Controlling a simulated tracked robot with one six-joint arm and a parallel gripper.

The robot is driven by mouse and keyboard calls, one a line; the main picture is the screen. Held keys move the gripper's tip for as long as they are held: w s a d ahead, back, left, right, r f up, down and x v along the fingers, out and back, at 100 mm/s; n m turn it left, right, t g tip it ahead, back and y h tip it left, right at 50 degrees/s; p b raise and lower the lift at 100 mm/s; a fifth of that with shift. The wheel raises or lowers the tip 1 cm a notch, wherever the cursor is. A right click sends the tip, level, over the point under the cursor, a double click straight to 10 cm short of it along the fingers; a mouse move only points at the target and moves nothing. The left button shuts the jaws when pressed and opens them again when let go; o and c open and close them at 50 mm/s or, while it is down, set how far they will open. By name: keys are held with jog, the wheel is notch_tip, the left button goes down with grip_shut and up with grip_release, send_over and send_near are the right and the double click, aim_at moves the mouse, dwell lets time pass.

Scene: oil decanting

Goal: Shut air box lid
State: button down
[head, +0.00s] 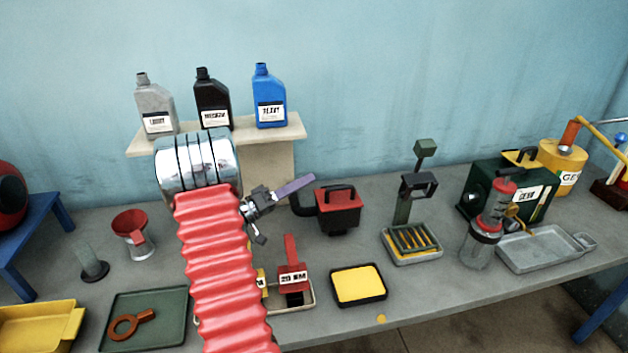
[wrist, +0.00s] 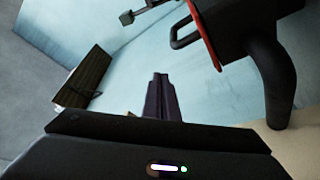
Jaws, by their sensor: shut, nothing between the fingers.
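My gripper (head: 311,178) is shut and empty, pointing right, by the box's upper left in the picture.
Three bottles (head: 213,100) stand on a shelf behind my arm. In front of the box are a red part with a label (head: 292,275) and a yellow-filled tray (head: 358,285). A stand with a drip tray (head: 412,243) is at right. Bare bench lies between.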

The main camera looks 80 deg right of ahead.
jog(key=v, duration=0.3)
jog(key=d+v, duration=0.1)
jog(key=v, duration=0.1)
jog(key=shift+w+a+f, duration=0.25)
jog(key=shift+w+f, duration=0.15)
jog(key=shift+w, duration=0.1)
jog(key=w+a+r+n+t+y, duration=0.2)
jog(key=w+a+n+t+y, duration=0.2)
jog(key=a, duration=1.5)
jog(key=w+a+r+n+t+y, duration=0.2)
jog(key=a+n+t, duration=0.6)
jog(key=a, duration=1.1)
jog(key=w+a+r+n+t+y, duration=0.3)
jog(key=w+a+n+t+y, duration=0.3)
jog(key=a, duration=1.3)
jog(key=w+t, duration=0.2)
jog(key=t, duration=0.2)
jog(key=shift+a+n+y, duration=0.3)
jog(key=shift+a+y, duration=0.1)
